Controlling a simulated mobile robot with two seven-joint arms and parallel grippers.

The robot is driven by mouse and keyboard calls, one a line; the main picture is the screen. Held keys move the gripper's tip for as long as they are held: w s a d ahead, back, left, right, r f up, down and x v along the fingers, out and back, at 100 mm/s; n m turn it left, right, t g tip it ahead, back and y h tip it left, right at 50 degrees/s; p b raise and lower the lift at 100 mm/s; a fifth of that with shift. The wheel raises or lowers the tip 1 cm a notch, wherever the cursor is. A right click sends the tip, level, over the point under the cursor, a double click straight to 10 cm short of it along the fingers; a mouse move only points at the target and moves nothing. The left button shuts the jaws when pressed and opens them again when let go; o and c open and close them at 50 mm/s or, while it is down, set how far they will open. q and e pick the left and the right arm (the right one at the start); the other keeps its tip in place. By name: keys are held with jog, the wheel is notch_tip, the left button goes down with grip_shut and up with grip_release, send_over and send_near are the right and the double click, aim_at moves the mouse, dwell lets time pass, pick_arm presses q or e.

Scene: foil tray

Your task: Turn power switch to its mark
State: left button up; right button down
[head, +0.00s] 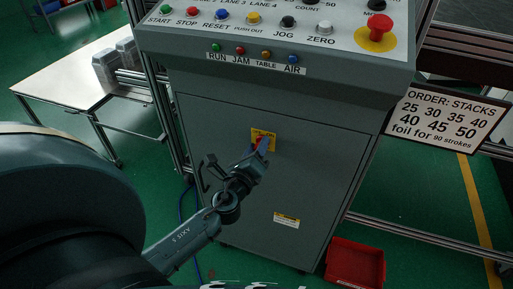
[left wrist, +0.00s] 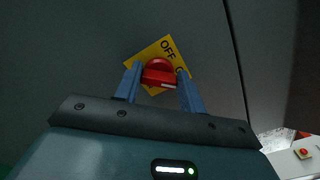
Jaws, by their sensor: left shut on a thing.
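The power switch is a red rotary knob (left wrist: 158,73) on a yellow plate (left wrist: 149,53) marked OFF, with a second word partly hidden. In the head view the yellow plate (head: 258,134) sits on the grey cabinet door, and the knob is mostly hidden by my gripper. A white line shows on the knob's lower right side in the left wrist view. My left gripper (head: 262,146) is at the plate. In the left wrist view its two blue fingers (left wrist: 158,86) stand on either side of the knob, shut on it. My right gripper is not in view.
The grey cabinet (head: 215,215) carries a sloped panel of buttons and a red emergency button (head: 377,28) above. A red bin (head: 355,264) stands on the floor at lower right. A white table (head: 70,75) is at left, and an order sign (head: 446,117) at right.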

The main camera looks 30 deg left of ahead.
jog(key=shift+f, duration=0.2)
pick_arm(q)
jog(key=n+b, duration=0.1)
jog(key=n, duration=0.5)
jog(key=n+b, duration=0.1)
jog(key=n, duration=0.4)
jog(key=n+b, duration=0.1)
jog(key=n, duration=0.5)
jog(key=shift+f+n, duration=0.3)
jog(key=shift+f, duration=0.1)
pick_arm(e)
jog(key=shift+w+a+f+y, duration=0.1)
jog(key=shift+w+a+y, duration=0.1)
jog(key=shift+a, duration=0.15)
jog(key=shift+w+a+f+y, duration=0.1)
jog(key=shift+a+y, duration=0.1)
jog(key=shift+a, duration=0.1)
pick_arm(q)
jog(key=shift+n, duration=0.3)
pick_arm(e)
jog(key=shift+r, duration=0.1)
